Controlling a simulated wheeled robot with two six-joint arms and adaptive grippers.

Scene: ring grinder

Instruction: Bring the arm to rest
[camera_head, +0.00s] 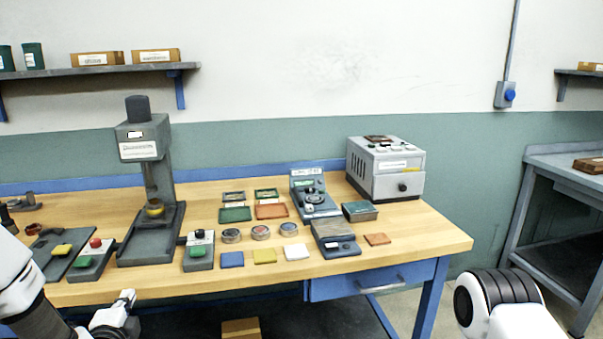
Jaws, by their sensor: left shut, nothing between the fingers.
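My left arm comes in at the lower left. My left gripper (126,301) is shut and empty. It shows in front of the table's front edge, below the grinder press and the green button box. It holds nothing. A white and black part of my right arm (497,300) shows at the lower right, beyond the table's right end. The right gripper is out of view.
The wooden table (425,238) carries a grey press (146,235), button boxes (199,250), several round tins (261,232), coloured squares (232,260), a small grinder (314,195) and a grey machine (385,170). A drawer (370,283) is below. A side bench (560,265) stands right.

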